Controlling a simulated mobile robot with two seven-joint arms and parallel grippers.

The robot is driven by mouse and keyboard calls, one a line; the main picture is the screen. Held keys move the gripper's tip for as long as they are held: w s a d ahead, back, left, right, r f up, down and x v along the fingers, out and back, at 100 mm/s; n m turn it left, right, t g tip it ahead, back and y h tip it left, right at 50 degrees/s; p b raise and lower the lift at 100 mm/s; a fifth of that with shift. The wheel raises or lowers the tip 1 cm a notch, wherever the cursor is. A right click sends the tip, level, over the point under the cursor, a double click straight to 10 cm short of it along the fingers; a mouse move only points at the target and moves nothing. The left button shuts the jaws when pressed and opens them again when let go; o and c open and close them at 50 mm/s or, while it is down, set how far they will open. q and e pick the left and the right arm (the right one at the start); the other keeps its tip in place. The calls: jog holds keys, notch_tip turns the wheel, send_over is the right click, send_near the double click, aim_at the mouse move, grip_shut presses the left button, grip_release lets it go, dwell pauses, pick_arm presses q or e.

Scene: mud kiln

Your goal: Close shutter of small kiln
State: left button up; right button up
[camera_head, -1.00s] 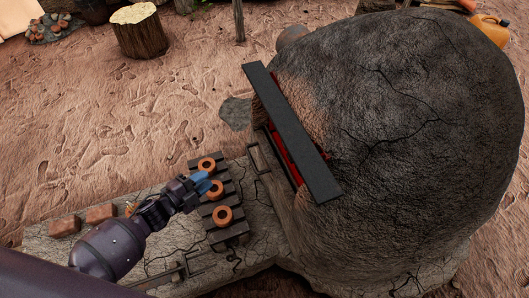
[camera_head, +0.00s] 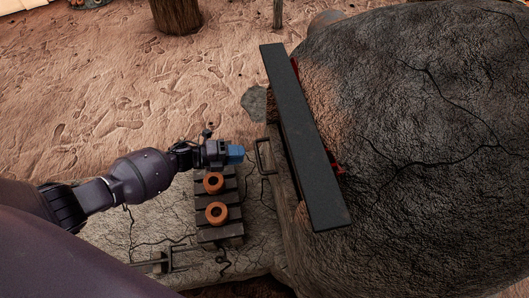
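The small kiln (camera_head: 420,110) is a dark, cracked mud dome filling the right side of the head view. A long black slab (camera_head: 305,140) stands out at its front, over the opening, and red shows behind it. A thin dark metal handle (camera_head: 264,156) sticks out low at the kiln's front, left of the slab. My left gripper (camera_head: 236,153), with blue fingertips, is just left of this handle, with a small gap seen from above. Whether its fingers are apart cannot be made out. My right gripper is not in view.
A dark slatted rack (camera_head: 217,237) with orange clay rings (camera_head: 217,213) lies on the cracked ledge (camera_head: 150,230) below my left gripper. A metal rod piece (camera_head: 168,260) lies on the ledge nearer the front. A stump (camera_head: 176,14) stands far back on open sandy ground.

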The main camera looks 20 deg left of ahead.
pick_arm(q)
jog(key=x, duration=0.3)
jog(key=b+x, duration=0.1)
jog(key=x, duration=0.2)
jog(key=shift+w+d+f, duration=0.15)
jog(key=shift+d+f, duration=0.15)
jog(key=shift+w+d, duration=0.45)
jog(key=shift+d, duration=0.15)
grip_shut()
